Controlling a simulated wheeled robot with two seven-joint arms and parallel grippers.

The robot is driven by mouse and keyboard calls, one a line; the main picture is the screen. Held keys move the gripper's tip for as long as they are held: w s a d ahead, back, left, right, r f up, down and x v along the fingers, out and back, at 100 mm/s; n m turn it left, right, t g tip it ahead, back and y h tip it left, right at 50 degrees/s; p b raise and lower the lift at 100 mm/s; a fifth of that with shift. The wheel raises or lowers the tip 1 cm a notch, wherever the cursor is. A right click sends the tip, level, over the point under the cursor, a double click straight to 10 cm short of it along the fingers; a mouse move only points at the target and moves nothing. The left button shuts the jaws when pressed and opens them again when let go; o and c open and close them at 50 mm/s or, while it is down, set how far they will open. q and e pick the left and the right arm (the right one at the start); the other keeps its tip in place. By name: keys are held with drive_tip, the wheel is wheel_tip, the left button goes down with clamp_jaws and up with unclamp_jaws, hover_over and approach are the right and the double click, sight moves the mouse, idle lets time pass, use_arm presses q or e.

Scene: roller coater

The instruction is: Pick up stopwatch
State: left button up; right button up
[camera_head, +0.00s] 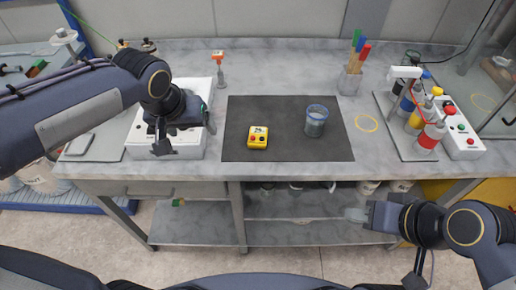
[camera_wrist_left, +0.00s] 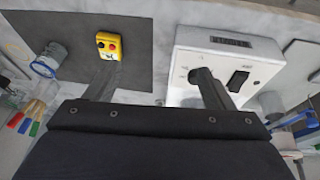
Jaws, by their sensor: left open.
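The stopwatch (camera_head: 258,137) is a small yellow block with red and dark buttons. It lies on the dark mat (camera_head: 285,112) on the bench, left of a glass beaker. It also shows in the left wrist view (camera_wrist_left: 108,45), near the tip of one finger but apart from it. My left gripper (camera_head: 184,142) is open and empty above the white box, to the left of the stopwatch. In the left wrist view its two fingers (camera_wrist_left: 157,80) are spread wide. My right gripper (camera_head: 358,214) is low in front of the bench; its jaws are not clear.
A beaker (camera_head: 315,121) stands on the mat. The white box (camera_head: 143,135) is beneath my left gripper. A cup of brushes (camera_head: 350,80) stands at the back, and a rack of coloured bottles (camera_head: 432,134) is at right. The mat's front is clear.

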use_arm(q)
drive_tip(key=m+y+b, duration=0.1)
drive_tip(key=b, duration=0.3)
approach(258, 134)
drive_tip(key=shift+s+a+f, duration=0.1)
drive_tip(key=shift+a+f, duration=0.15)
drive_tip(key=shift+f, duration=0.2)
drive_tip(key=shift+s+a+f, duration=0.1)
drive_tip(key=shift+a+f, duration=0.15)
drive_tip(key=shift+f, duration=0.15)
drive_tip(key=shift+w+d+f, duration=0.15)
drive_tip(key=shift+f, duration=0.1)
drive_tip(key=x, duration=0.4)
drive_tip(key=p+x, duration=0.1)
drive_tip(key=x, duration=0.1)
drive_tip(key=shift+w+d, duration=0.4)
drive_tip(key=shift+w+f, duration=0.2)
drive_tip(key=shift+f, duration=0.15)
drive_tip(key=c, duration=1)
use_arm(e)
wheel_tip(258, 134, down, 4)
drive_tip(key=shift+f, duration=0.25)
